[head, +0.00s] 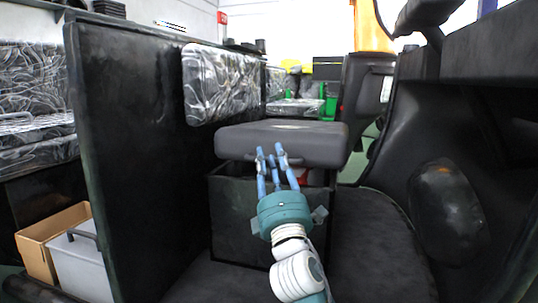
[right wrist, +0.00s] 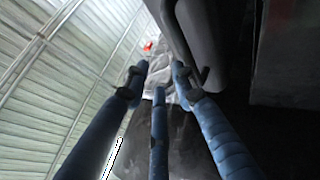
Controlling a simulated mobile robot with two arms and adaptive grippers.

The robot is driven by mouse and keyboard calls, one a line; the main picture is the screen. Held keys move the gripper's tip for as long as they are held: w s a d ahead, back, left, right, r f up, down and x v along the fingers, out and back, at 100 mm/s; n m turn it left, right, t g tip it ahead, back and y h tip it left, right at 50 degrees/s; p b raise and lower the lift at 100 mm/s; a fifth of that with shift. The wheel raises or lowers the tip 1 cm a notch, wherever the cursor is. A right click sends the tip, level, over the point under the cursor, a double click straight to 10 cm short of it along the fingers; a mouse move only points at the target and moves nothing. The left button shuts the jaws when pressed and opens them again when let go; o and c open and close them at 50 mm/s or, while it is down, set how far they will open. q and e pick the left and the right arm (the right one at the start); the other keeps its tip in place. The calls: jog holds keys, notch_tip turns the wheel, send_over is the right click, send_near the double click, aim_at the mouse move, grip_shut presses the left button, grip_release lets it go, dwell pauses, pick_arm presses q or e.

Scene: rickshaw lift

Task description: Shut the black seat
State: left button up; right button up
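The black seat (head: 285,141) is a thick dark cushion in the middle of the head view. It lies roughly level over a black box-shaped base (head: 238,215), with a dark gap and a bit of red showing under its front edge. My right gripper (head: 271,156) has its blue fingers pointing up at the seat's front lower edge. In the right wrist view the fingers (right wrist: 157,82) are spread with nothing between them, and a dark grey part of what looks like the seat (right wrist: 195,40) is close by the right finger. I cannot tell whether they touch. My left gripper is not in view.
A cardboard box (head: 42,240) and a grey case (head: 80,265) sit at lower left. A black moulded wall (head: 445,150) is at right. Black floor lies below.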

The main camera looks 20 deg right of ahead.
jog(key=s+f+b, duration=0.2)
jog(key=s+f, duration=0.3)
jog(key=s, duration=0.1)
jog(key=shift+a+f, duration=0.25)
jog(key=shift+f, duration=0.15)
dwell(0.3)
jog(key=shift+s, duration=0.1)
dwell(0.4)
